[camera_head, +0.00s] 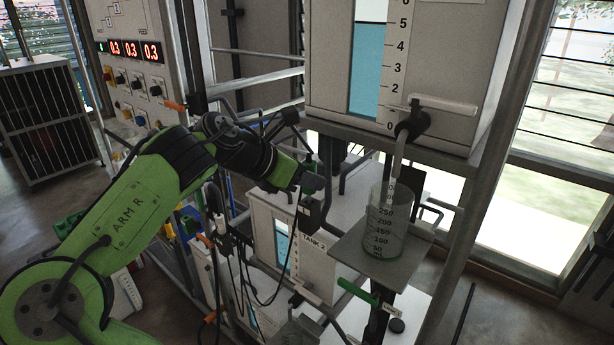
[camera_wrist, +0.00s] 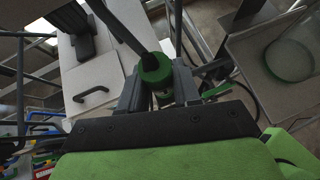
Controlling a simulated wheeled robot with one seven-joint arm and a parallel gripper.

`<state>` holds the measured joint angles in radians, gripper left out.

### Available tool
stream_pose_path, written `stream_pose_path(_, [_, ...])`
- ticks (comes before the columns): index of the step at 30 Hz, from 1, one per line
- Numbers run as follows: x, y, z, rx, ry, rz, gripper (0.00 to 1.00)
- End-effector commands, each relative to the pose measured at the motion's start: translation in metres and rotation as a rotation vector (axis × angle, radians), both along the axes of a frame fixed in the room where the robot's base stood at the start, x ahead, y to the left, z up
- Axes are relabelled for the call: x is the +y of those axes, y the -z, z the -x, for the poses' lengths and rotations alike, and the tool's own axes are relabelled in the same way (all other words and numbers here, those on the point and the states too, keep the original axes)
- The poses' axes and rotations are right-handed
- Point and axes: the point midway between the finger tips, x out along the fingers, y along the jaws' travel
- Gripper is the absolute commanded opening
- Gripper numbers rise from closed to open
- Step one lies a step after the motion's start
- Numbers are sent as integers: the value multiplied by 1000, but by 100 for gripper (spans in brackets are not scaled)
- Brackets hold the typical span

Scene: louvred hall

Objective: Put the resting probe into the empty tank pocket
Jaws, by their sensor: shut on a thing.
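My gripper (camera_wrist: 158,92) is shut on a green-capped probe (camera_wrist: 155,68); its two grey fingers stand on either side of it. A dark cable runs up from the cap in the wrist view. In the head view my gripper (camera_head: 311,190) is in front of and above the tank labelled TANK 2 (camera_head: 315,268); the probe there is small and partly hidden. The tank's pale top (camera_wrist: 88,78) shows at the left of the wrist view, with a black handle and a dark block. I cannot make out the empty pocket or the probe's lower tip.
A glass beaker (camera_head: 385,232) stands on a grey shelf (camera_head: 350,252) to the right, near a green lever (camera_head: 357,292). A large scaled tank (camera_head: 440,60) overhangs from above. Frame bars and hanging cables crowd the left. A control panel (camera_head: 130,60) stands at the upper left.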

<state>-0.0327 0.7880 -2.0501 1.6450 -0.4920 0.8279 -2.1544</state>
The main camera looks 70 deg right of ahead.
Motion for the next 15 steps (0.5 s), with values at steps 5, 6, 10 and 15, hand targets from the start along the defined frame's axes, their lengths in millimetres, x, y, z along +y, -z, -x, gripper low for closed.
stream_pose_path(5, [0,-1,0,1,0,1,0])
stream_pose_path(6, [0,-1,0,1,0,1,38])
stream_pose_path(10, [0,-1,0,0,0,0,58])
stream_pose_path(15, [0,-1,0,0,0,0,62])
